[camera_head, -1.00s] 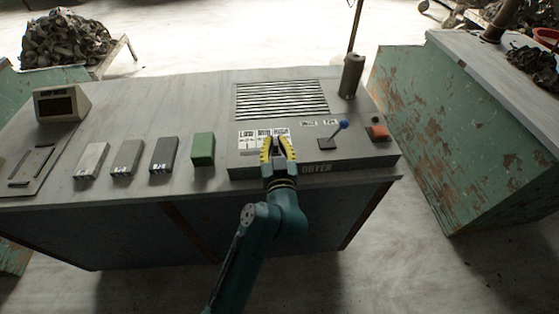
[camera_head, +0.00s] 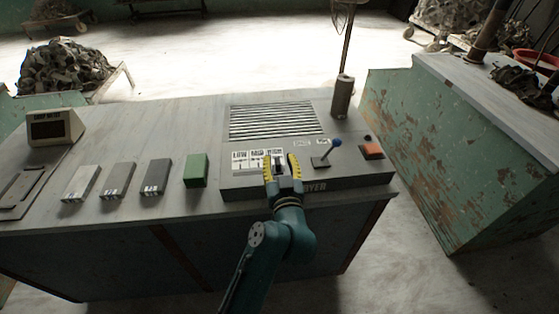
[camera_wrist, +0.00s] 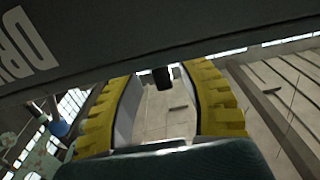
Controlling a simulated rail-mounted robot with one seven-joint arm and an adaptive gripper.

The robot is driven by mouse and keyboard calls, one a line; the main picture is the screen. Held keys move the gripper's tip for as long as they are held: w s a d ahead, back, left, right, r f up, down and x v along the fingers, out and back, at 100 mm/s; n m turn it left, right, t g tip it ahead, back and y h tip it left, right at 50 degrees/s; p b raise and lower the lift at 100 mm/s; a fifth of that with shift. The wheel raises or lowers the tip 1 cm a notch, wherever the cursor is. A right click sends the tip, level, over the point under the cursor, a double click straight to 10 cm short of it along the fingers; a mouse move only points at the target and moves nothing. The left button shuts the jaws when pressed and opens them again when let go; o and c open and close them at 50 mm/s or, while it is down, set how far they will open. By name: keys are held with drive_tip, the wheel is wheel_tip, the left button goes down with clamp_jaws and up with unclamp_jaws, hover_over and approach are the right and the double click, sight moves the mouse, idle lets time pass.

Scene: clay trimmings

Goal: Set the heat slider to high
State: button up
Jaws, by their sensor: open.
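The dryer unit (camera_head: 235,186) lies at the right of the bench. Its panel has LOW, MID and HIGH labels (camera_head: 257,158) near the left. My gripper (camera_head: 281,160) is open over the panel's front, by the HIGH label. Its yellow fingers hide part of the slider area. In the wrist view, my gripper (camera_wrist: 160,95) shows a small dark block (camera_wrist: 162,77) between the fingers, apart from both; it may be the slider knob. The slider's exact position cannot be told. The dryer's dark front (camera_wrist: 100,50) fills the top of the wrist view.
A blue-tipped lever (camera_head: 335,144) and an orange button (camera_head: 372,151) stand right of my gripper. A vent grille (camera_head: 275,120) and a grey cylinder (camera_head: 342,97) are behind. A green block (camera_head: 196,170) and several grey blocks lie to the left.

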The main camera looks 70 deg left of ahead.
drive_tip(key=s+d, duration=0.2)
drive_tip(key=d, duration=0.9)
drive_tip(key=shift+s+d, duration=0.2)
drive_tip(key=shift+d, duration=0.1)
drive_tip(key=w+d+r+m+t+h+p, duration=0.2)
drive_tip(key=w+d+r+t+p, duration=0.35)
drive_tip(key=w+d+r, duration=0.55)
drive_tip(key=w+d+r+m+t+h+p, duration=0.2)
drive_tip(key=w+d+r+t+p, duration=0.3)
drive_tip(key=d+r, duration=0.7)
drive_tip(key=s+d+r+m+t+h+p, duration=0.1)
drive_tip(key=s+d+r+m+t+h, duration=0.3)
drive_tip(key=d+r+h, duration=0.4)
drive_tip(key=s+d+r+m+t+h+p, duration=0.15)
drive_tip(key=d+r+m+t+h, duration=0.25)
drive_tip(key=d+r+m+h, duration=0.4)
wheel_tip(320, 180, up, 38)
drive_tip(key=d+y+p, duration=0.2)
drive_tip(key=p, duration=3.5)
drive_tip(key=shift+s+d+r, duration=0.15)
drive_tip(key=shift+d, duration=0.1)
